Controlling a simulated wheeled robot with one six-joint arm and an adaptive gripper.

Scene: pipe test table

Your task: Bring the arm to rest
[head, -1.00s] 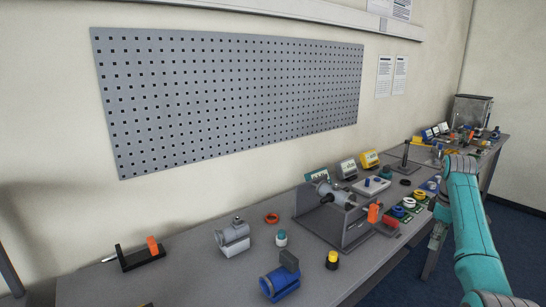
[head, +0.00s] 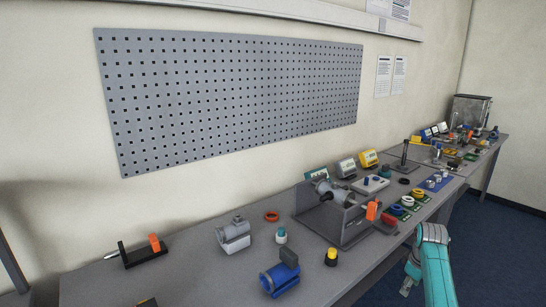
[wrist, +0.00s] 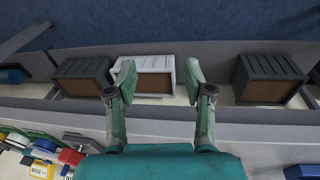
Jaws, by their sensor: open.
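My gripper (wrist: 159,84) is open in the wrist view, its two green-grey fingers spread apart with nothing held between them. In the head view my gripper (head: 409,276) hangs below my teal arm at the lower right, beside the front edge of the grey table (head: 205,285). It is small there and partly hidden by the arm.
The wrist view shows a white bin (wrist: 150,83) beyond the fingers, between dark bins (wrist: 82,77) and (wrist: 268,78). A clamp stand (head: 338,215), a blue pipe fitting (head: 280,278) and a grey fitting (head: 233,235) stand on the table. Blue floor (head: 490,255) is clear at right.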

